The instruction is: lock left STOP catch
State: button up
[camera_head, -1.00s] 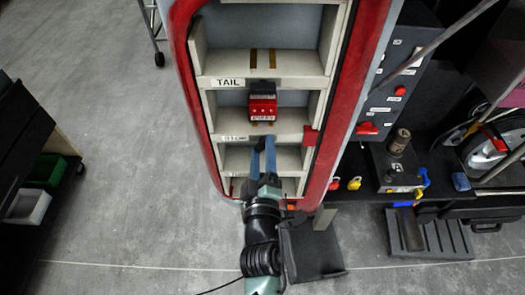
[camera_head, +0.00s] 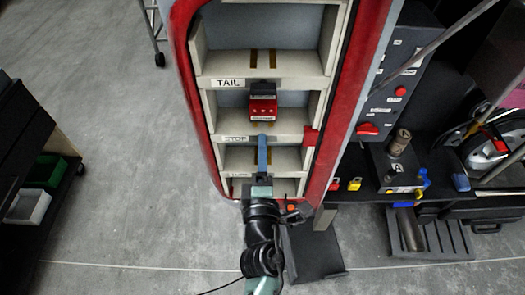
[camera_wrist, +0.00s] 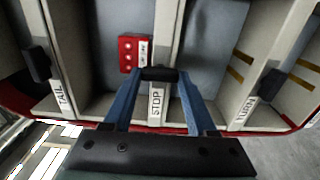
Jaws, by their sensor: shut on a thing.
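The STOP catch is a small black bar (camera_wrist: 158,75) on the shelf edge just beyond the white STOP label (camera_wrist: 157,102) in the wrist view. My gripper (camera_wrist: 159,76) has its two blue fingertips at the ends of this bar, shut on it. In the head view, my gripper (camera_head: 262,138) reaches up to the STOP shelf edge and its fingers overlap into one blue bar; the catch is hidden there. A red lamp unit (camera_head: 263,104) sits in the compartment between the TAIL and STOP shelves; it also shows in the wrist view (camera_wrist: 133,52).
Similar black catches sit by the TAIL label (camera_wrist: 37,65) and the TURN label (camera_wrist: 271,84). The red cabinet frame (camera_head: 340,130) borders the compartments. A dark bench with padlocks (camera_head: 354,184) stands on the right. The floor at left (camera_head: 120,170) is clear.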

dwell(0.3)
jog(key=o, duration=1.4)
jog(key=shift+c, duration=0.2)
jog(key=shift+s, duration=0.15)
jog(key=s+b, duration=0.4)
jog(key=s, duration=0.8)
jog(key=shift+s, duration=0.35)
jog(key=shift+r, duration=0.1)
